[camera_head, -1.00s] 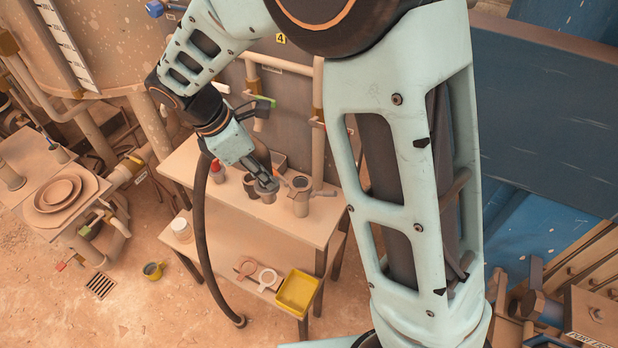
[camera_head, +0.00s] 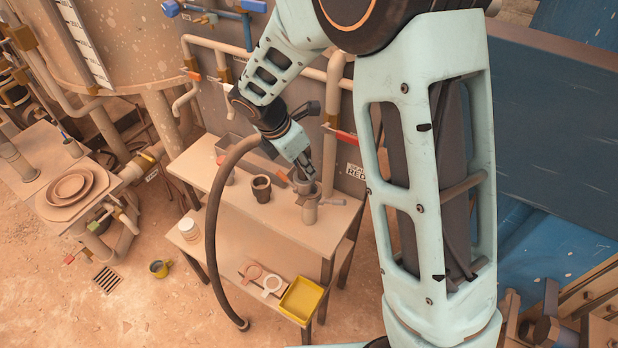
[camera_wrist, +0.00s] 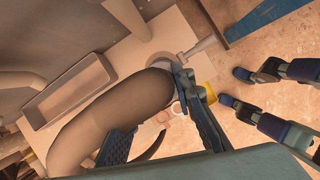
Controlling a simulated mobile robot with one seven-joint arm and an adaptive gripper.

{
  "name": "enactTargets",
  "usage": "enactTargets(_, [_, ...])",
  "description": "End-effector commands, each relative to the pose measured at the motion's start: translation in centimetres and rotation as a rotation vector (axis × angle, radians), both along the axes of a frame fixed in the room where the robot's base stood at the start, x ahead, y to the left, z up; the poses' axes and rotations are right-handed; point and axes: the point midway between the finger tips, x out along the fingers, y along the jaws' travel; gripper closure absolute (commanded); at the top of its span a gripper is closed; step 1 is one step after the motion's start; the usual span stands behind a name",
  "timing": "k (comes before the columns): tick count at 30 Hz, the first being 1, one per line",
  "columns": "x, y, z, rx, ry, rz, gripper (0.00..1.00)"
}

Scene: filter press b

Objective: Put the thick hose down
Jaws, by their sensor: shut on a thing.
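The thick hose (camera_head: 213,235) is dark brown. It arches from my arm down past the left side of the table to the floor. In the wrist view the hose (camera_wrist: 115,115) runs from the lower left up to my gripper (camera_wrist: 186,78). My gripper (camera_head: 306,174) is shut on the hose near its end, above the right part of the tabletop.
The table (camera_head: 225,190) also holds a dark cup (camera_head: 262,189) left of the gripper and a grey tray (camera_wrist: 68,92) at the back. A white jar (camera_head: 188,229) stands at the left edge. A yellow tray (camera_head: 301,300) sits on the lower shelf. Pipes with a red-handled valve (camera_head: 342,133) stand close behind.

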Motion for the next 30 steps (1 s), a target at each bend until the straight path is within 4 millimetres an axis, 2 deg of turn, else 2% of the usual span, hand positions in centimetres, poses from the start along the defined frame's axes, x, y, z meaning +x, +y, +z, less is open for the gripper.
enactTargets(5, [0.5, -0.5, -0.9, 0.0, -0.002, -0.001, 1.0])
enactTargets(9, [1.3, -1.6, -3.0, -0.001, 0.0, -0.003, 1.0])
enactTargets(15, [0.9, -1.3, -5.7, 0.002, 0.007, -0.001, 1.0])
enactTargets(23, [0.7, -0.8, -5.8, 0.007, 0.009, 0.006, 1.0])
enactTargets(24, [0.7, -0.8, -5.8, 0.006, 0.01, 0.007, 0.73])
enactTargets(28, [0.9, -1.0, -5.6, 0.004, 0.006, 0.005, 0.6])
enactTargets(30, [1.0, -1.1, -5.5, 0.004, 0.005, 0.004, 0.6])
